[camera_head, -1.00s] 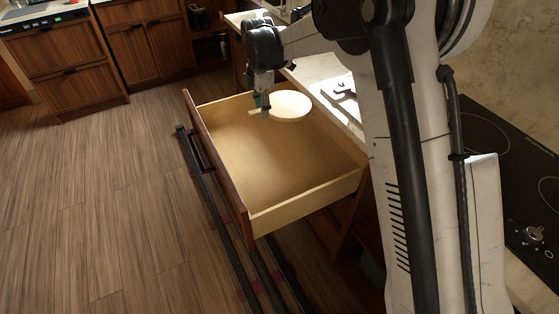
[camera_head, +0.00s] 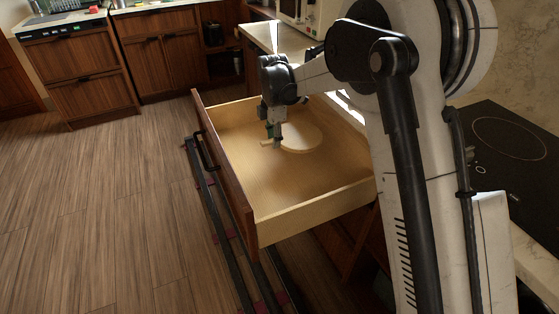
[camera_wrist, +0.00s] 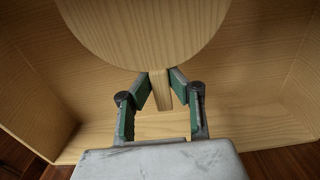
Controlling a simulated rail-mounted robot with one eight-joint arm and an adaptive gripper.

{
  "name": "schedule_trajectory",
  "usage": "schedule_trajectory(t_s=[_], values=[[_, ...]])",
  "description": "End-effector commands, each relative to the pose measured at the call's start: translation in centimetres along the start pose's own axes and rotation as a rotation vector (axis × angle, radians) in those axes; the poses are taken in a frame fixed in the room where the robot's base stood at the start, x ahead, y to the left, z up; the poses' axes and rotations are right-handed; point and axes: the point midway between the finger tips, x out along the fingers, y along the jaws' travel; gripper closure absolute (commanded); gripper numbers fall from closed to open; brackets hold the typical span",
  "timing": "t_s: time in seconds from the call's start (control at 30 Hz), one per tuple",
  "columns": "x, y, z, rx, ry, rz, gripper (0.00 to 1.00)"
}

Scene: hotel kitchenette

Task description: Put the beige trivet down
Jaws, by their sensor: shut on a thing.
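The beige trivet (camera_head: 302,138) is a round, flat wooden disc with a short handle. My gripper (camera_head: 271,143) is shut on the handle, pointing down inside the open drawer. In the wrist view the trivet (camera_wrist: 145,30) fills the top middle, and its handle sits between the green finger pads of my gripper (camera_wrist: 162,90). The disc lies level over the drawer floor (camera_head: 285,185). I cannot tell whether it touches the floor.
The wooden drawer's front panel (camera_head: 224,180) and its near side wall (camera_head: 320,208) stand around the trivet. The drawer floor nearer the camera is bare. A counter with a black cooktop (camera_head: 510,150) is at the right.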

Motion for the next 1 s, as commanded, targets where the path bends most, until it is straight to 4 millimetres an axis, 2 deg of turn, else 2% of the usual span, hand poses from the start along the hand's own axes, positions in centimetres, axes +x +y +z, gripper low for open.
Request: schedule_trajectory(t_s=[0.13,0.37,0.53,0.93,0.97,1.0], values=[[2.9,0.0,0.0,0.0,0.0,0.0,1.0],[4.9,0.0,0.0,0.0,0.0,0.0,1.0],[7.2,0.0,0.0,0.0,0.0,0.0,1.0],[7.9,0.0,0.0,0.0,0.0,0.0,1.0],[8.0,0.0,0.0,0.0,0.0,0.0,0.84],[7.9,0.0,0.0,0.0,0.0,0.0,0.79]])
